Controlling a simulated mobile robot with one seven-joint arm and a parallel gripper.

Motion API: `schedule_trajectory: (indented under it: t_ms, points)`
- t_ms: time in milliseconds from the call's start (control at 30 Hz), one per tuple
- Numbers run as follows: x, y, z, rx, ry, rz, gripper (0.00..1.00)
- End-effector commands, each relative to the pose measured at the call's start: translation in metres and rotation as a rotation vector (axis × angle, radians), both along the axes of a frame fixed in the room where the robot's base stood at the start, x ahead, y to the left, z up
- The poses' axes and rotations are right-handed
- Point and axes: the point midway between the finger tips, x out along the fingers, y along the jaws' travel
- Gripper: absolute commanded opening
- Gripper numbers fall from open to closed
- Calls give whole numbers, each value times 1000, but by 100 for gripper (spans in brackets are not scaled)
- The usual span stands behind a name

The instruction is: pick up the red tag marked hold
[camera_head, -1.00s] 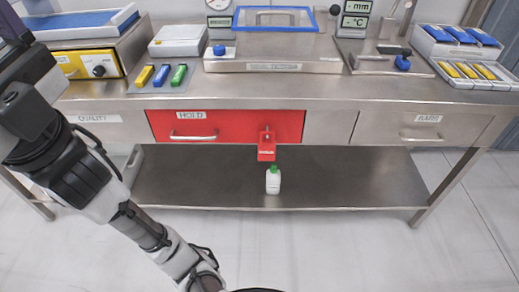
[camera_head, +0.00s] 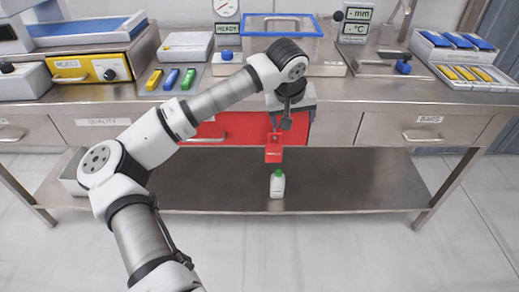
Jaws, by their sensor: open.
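The red tag (camera_head: 273,150) hangs at the front of the red drawer (camera_head: 238,128), near its right end. My gripper (camera_head: 285,120) is open and empty, pointing down just above and slightly right of the tag's top. It appears apart from the tag, though the distance in depth is hard to judge. My arm covers much of the red drawer, including the place of its HOLD label. The small print on the tag is too small to read.
A white bottle with a green cap (camera_head: 277,184) stands on the lower shelf (camera_head: 350,185) below the tag. Steel drawers flank the red one.

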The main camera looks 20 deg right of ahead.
Motion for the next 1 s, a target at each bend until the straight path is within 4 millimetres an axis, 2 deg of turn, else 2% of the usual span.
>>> schedule_trajectory:
  t_ms: [100, 200, 600, 833, 1000]
  points:
    - [16, 20, -14, 144, -53, -14, 76]
    - [23, 24, -24, 180, -63, -19, 76]
    - [48, 16, -88, 175, -61, -19, 76]
    - [54, 15, -101, 174, -60, -21, 76]
    - [64, 13, -120, 173, -58, -20, 76]
